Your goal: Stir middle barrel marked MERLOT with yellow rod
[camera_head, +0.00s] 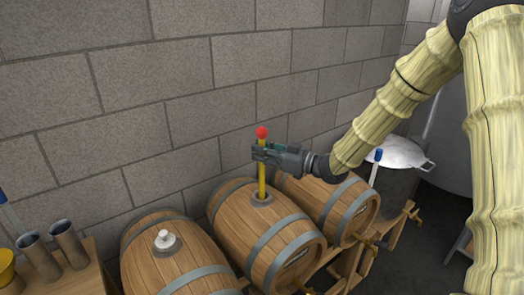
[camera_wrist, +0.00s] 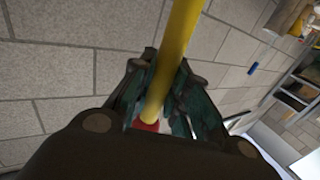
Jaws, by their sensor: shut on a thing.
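The yellow rod (camera_head: 262,180) has a red ball at its top and stands nearly upright over the middle barrel (camera_head: 265,237). Its lower end goes into the bung hole (camera_head: 262,198) on top of that barrel and is hidden there. My gripper (camera_head: 264,153) is shut on the rod's upper part, just below the red ball. In the wrist view the rod (camera_wrist: 174,58) runs between the fingers (camera_wrist: 160,95), with the red ball (camera_wrist: 146,125) near the palm. The barrel's label is too small to read.
A barrel with a white bung (camera_head: 165,241) lies at left, and another barrel (camera_head: 335,204) lies at right. A block wall (camera_head: 200,80) stands close behind. Metal cylinders (camera_head: 68,244) stand on a wooden stand at far left. A pot (camera_head: 398,153) with a blue-topped stick is at right.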

